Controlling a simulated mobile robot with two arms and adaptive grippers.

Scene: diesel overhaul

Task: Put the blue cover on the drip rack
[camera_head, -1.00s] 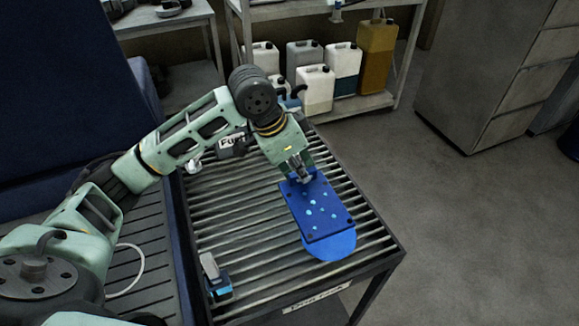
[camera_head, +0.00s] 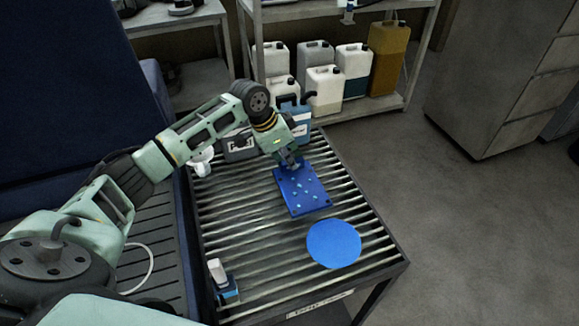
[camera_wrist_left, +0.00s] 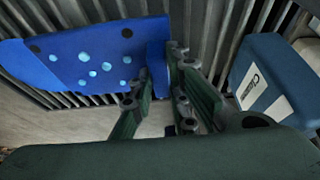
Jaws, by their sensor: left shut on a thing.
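The blue cover (camera_head: 303,191) is a flat rectangular plate with dark corner holes and several light-blue spots. My left gripper (camera_head: 293,166) is shut on its far edge. In the left wrist view the cover (camera_wrist_left: 85,60) extends to the left, and the fingers (camera_wrist_left: 160,85) close at its raised blue end. The drip rack (camera_head: 230,250) is a slatted metal table below. The cover is over its slats; I cannot tell whether it touches them. My right gripper is out of view.
A flat blue disc (camera_head: 333,244) lies on the rack's near right part. A small blue-and-white bottle (camera_head: 222,283) stands at the near left. A blue container (camera_head: 296,122) and a grey labelled container (camera_head: 240,146) stand at the far end. The middle left slats are clear.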

